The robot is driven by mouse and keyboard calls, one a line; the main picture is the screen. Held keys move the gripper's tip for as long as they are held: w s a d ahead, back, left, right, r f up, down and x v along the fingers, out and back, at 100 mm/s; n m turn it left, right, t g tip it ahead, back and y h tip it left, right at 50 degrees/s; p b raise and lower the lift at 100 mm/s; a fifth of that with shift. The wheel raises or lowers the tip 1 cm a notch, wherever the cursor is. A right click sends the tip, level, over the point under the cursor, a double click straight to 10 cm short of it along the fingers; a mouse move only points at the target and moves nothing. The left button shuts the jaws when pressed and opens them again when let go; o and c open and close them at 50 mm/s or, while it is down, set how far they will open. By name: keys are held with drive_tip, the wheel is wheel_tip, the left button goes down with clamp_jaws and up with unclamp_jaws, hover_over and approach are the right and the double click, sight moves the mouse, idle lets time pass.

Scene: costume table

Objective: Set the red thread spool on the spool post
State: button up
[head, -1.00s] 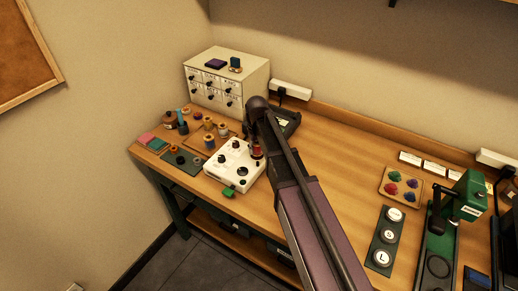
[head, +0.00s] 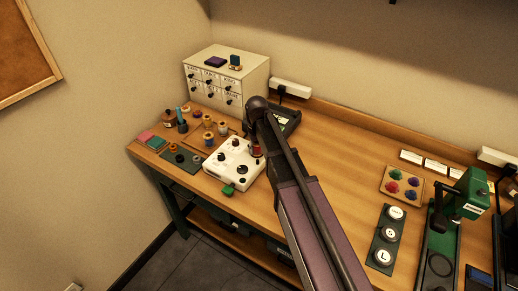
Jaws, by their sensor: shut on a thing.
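The red thread spool (head: 256,151) shows as a small red patch at the right edge of a white box-shaped unit (head: 225,174) with black knobs. My gripper (head: 256,144) hangs below the end of my arm there and is shut on the spool. The fingers are small, dark and partly hidden by my arm. I cannot tell whether the spool touches anything below it. I cannot make out the spool post for certain.
A drawer cabinet (head: 258,82) stands at the back left. Several spools and small items lie left of the white unit. A dark device (head: 286,119) sits behind my arm. A green press (head: 468,195) and a button panel (head: 373,262) stand at the right.

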drive_tip(key=o, duration=0.9)
drive_tip(key=shift+c, duration=0.2)
drive_tip(key=shift+r, duration=0.15)
wheel_tip(320, 180, up, 11)
drive_tip(key=p, duration=1.1)
drive_tip(key=shift+w+f, duration=0.1)
drive_tip(key=shift+f, duration=0.1)
drive_tip(key=s+d+f+m+b, duration=0.2)
drive_tip(key=s+d, duration=0.5)
drive_tip(key=s, duration=0.2)
drive_tip(key=s+d+f+m+b, duration=0.1)
drive_tip(key=s+d+m, duration=0.1)
drive_tip(key=s+d, duration=0.6)
drive_tip(key=shift+s+f+b, duration=0.35)
drive_tip(key=shift+s, duration=0.1)
drive_tip(key=shift+d, duration=0.1)
